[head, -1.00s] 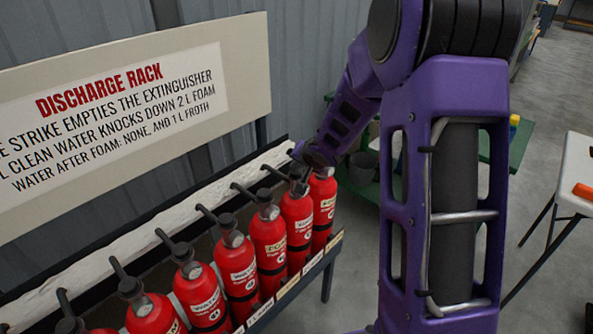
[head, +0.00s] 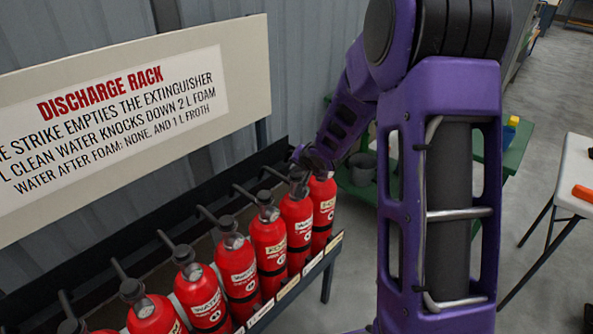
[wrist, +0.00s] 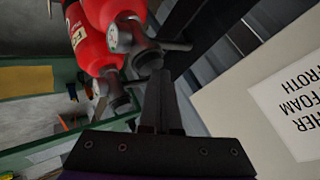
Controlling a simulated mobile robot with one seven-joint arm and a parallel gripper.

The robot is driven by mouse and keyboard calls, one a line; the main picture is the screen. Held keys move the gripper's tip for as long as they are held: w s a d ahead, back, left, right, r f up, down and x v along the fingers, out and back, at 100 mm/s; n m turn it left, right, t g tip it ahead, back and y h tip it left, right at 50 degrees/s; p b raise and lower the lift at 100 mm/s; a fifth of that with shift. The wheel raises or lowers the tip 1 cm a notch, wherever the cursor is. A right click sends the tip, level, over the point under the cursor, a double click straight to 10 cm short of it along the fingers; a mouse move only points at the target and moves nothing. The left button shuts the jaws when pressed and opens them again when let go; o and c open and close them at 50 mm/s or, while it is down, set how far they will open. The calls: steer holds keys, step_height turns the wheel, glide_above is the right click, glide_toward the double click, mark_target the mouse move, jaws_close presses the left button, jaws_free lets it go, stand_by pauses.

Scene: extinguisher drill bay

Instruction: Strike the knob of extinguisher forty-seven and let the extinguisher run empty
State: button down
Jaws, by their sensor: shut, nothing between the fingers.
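Several red extinguishers stand in a slanting row on the rack, one in the middle being (head: 268,245); each has a dark knob on top and a nozzle pointing back. Some labels look like WATER, others are yellowish; I cannot read which is forty-seven. My gripper (head: 297,180) is over the far end of the row, partly hidden by my arm. In the wrist view my gripper (wrist: 158,85) is shut and empty, its fingertips close beside the knobs and valves of two extinguishers (wrist: 90,45). I cannot tell whether they touch.
A discharge rack sign (head: 130,115) stands behind the row, above a dark trough (head: 130,245). A green table (head: 515,150) with a grey bucket (head: 362,168) near it is beyond my arm. A white table (head: 578,170) holding an orange object (head: 583,193) stands right.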

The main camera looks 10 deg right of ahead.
mark_target(297, 176)
steer(key=shift+r, duration=0.15)
step_height(297, 176, up, 6)
steer(key=p, duration=0.6)
stand_by(0.8)
